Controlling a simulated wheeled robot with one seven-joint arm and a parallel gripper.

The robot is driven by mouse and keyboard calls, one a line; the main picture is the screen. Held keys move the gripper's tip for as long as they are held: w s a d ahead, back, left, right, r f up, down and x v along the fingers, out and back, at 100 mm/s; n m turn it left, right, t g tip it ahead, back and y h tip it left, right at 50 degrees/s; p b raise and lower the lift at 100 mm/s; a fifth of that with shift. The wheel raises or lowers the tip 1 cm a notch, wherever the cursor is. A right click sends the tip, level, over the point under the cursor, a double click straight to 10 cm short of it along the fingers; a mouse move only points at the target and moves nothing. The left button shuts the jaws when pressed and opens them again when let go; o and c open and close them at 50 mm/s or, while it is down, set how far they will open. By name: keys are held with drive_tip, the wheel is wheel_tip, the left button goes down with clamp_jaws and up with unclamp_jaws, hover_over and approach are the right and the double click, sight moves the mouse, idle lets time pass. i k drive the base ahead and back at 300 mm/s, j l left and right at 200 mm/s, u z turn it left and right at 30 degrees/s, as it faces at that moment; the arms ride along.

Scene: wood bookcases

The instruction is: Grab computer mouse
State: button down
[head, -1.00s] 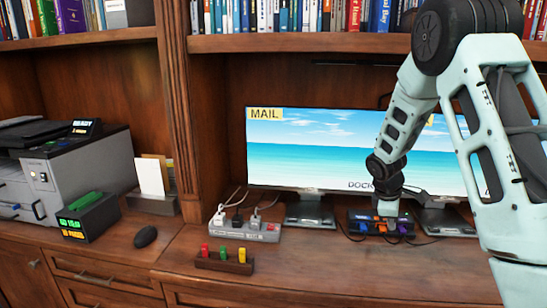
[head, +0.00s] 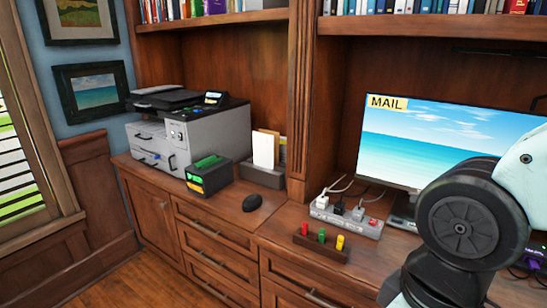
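The black computer mouse (head: 252,202) lies on the wooden counter (head: 222,212) near its front edge. My arm shows at the lower right of the head view, well to the right of the mouse. My gripper itself is not in view.
A grey printer (head: 192,137) stands behind the mouse to the left. A power strip (head: 346,215) and a wooden block with coloured pegs (head: 321,241) are to its right. A monitor (head: 440,140) stands behind my arm. Counter around the mouse is clear.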

sight(252, 203)
drive_tip(key=j+z, duration=0.1)
drive_tip(key=z, duration=0.25)
drive_tip(key=j+z, duration=0.1)
drive_tip(key=z, duration=0.25)
drive_tip(key=i+j+z, duration=0.1)
drive_tip(key=z, duration=0.25)
drive_tip(key=j+z, duration=0.25)
drive_tip(key=j, duration=0.25)
drive_tip(key=j+z, duration=0.25)
drive_tip(key=j, duration=0.25)
drive_tip(key=k+j+z, duration=0.25)
drive_tip(key=j, duration=0.25)
drive_tip(key=j+z, duration=0.25)
drive_tip(key=j, duration=0.25)
drive_tip(key=k+j, duration=0.15)
drive_tip(key=j, duration=0.25)
drive_tip(key=k+j, duration=0.15)
drive_tip(key=j, duration=0.25)
drive_tip(key=k+j, duration=0.1)
drive_tip(key=j, duration=0.3)
drive_tip(key=k+j, duration=0.15)
drive_tip(key=j, duration=0.25)
drive_tip(key=z, duration=0.05)
